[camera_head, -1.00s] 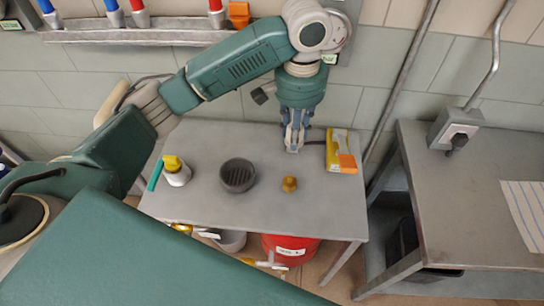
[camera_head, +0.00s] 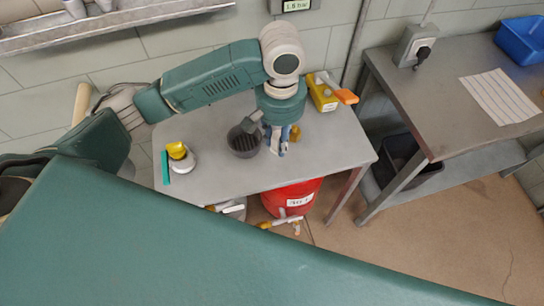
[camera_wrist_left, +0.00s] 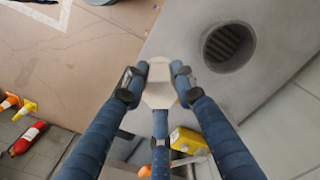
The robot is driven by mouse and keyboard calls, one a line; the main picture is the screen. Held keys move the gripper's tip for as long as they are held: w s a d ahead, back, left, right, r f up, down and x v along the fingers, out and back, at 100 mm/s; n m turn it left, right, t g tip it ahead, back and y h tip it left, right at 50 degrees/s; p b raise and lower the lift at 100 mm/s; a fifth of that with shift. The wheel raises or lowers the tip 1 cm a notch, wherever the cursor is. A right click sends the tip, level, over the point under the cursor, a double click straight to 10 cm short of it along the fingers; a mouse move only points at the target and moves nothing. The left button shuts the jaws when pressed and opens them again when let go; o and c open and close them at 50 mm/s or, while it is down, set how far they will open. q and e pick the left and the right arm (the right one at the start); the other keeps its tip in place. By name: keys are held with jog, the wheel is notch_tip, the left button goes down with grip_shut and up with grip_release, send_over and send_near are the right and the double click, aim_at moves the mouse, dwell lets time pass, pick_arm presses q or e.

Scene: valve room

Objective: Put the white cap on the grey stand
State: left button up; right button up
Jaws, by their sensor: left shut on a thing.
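My left gripper (camera_head: 275,147) is over the grey table, fingers pointing down, just right of a dark grey round stand (camera_head: 244,143) with a ribbed inside. In the left wrist view the gripper (camera_wrist_left: 158,72) is shut on a pale, whitish piece, the white cap (camera_wrist_left: 158,86), held between its blue fingers. The stand (camera_wrist_left: 229,46) shows there to the upper right, apart from the cap. In the head view the cap is mostly hidden by the fingers. My right gripper is not in view.
A small brass knob (camera_head: 295,132) stands close behind the gripper. A yellow box (camera_head: 322,93) with an orange part lies at the table's far right. A yellow-topped white container (camera_head: 181,158) and a green bar (camera_head: 165,167) are at the left. A red bucket (camera_head: 290,199) is below.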

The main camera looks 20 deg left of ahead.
pick_arm(q)
send_over(277, 174)
notch_tip(277, 174, down, 7)
notch_tip(277, 174, down, 4)
jog(key=shift+r+p, duration=0.25)
jog(key=shift+p, duration=0.3)
jog(key=shift+f, duration=0.35)
notch_tip(277, 174, down, 3)
jog(key=shift+f, duration=0.55)
jog(key=o, duration=0.9)
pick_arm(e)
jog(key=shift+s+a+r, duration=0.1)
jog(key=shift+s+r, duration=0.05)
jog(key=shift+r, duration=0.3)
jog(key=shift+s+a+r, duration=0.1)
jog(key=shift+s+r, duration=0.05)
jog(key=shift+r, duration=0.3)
